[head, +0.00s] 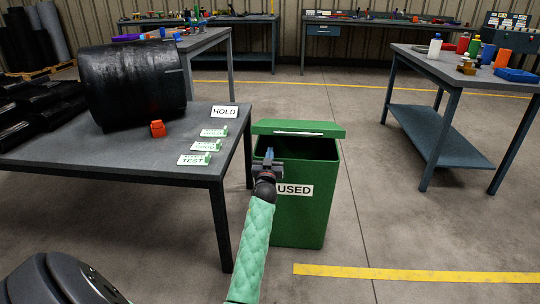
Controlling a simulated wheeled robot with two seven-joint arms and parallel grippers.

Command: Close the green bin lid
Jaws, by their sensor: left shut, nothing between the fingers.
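The green bin (312,215) stands on the floor just right of the near table and carries a white "USED" label. Its lid (298,128) is open at the back rim, and the dark inside of the bin shows in front of it. My left gripper (268,154) is shut and empty at the bin's front left corner, in front of and below the lid in the picture. I cannot tell whether it touches the bin. My left arm, in a green quilted sleeve, covers part of the bin's left front side. My right gripper is not in view.
The near table (140,165) holds a large black roll (135,85), an orange item (158,129), a "HOLD" sign (224,112) and several label cards; its edge is close to the bin's left side. Another table (455,70) stands at right. Floor right of the bin is clear.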

